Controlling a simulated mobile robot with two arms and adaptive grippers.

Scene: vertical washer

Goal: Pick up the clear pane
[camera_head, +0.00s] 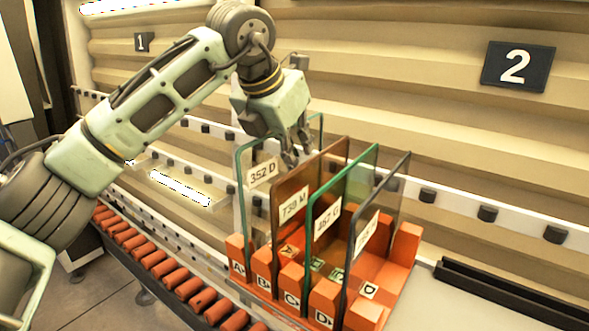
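An orange rack (404,262) holds upright glass panes in slots lettered A to D. The pane in slot A (257,208) looks clear with a green edge and a label reading "352 D". A brown pane (290,232) stands in slot B, a green-edged pane (324,248) in slot C, and a dark-edged greyish pane (390,205) in slot D. My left gripper (298,156) points down at the tops of the slot A and B panes, its fingers overlapping them in the picture. I cannot tell whether it touches or grips one. My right gripper is out of view.
An orange roller conveyor (165,268) runs along the left of the rack. A white rail with dark rollers (487,213) runs behind it before a ribbed wall with signs "1" (143,42) and "2" (517,66). A black channel (510,293) lies at right.

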